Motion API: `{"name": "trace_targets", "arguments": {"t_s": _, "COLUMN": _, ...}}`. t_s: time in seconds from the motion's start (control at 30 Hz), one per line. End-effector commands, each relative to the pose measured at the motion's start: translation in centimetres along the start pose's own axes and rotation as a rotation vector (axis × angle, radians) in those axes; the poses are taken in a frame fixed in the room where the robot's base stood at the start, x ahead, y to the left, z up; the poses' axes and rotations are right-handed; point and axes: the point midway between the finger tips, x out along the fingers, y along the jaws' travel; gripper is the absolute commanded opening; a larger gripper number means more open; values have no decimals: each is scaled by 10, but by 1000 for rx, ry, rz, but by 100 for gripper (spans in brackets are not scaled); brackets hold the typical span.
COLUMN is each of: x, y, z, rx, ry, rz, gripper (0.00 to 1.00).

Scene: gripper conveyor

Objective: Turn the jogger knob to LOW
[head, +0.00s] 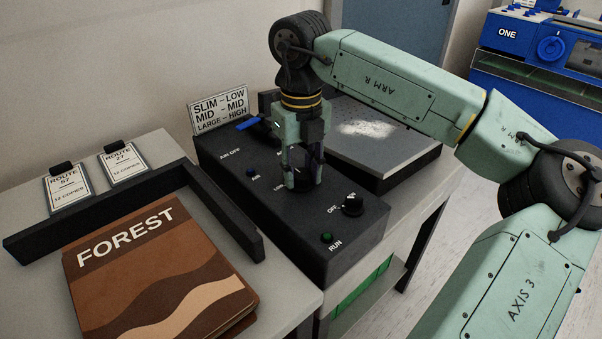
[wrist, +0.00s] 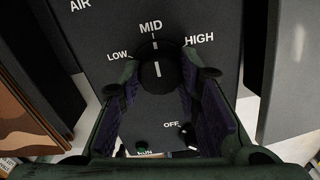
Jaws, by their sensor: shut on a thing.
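The jogger knob (wrist: 156,76) is a round black dial with a white line, on the dark control panel (head: 345,232). LOW is printed to its left, MID above it and HIGH to its right in the wrist view. Its white line points up at MID. My gripper (head: 303,183) reaches straight down onto the panel and is shut on the knob. In the wrist view my gripper (wrist: 158,80) has one finger on each side of the knob. In the head view the fingers mostly hide the knob and part of its lettering.
An OFF/ON knob (head: 352,205) and a green RUN button (head: 326,238) sit nearer the panel's front end. A sign (head: 219,108) reads SLIM-LOW, MID-MID, LARGE-HIGH. A FOREST book (head: 150,265) lies left.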

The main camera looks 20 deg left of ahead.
Motion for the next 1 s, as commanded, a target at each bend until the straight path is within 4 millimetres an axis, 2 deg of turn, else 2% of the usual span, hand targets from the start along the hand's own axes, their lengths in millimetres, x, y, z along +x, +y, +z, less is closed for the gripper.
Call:
{"name": "trace_targets", "arguments": {"t_s": 0.7, "x": -1, "y": 0, "z": 1, "rx": -676, "ry": -3, "rz": -1, "gripper": 3}}
{"name": "trace_targets", "arguments": {"t_s": 1.0, "x": -1, "y": 0, "z": 1, "rx": -908, "ry": -4, "rz": -2, "gripper": 3}}
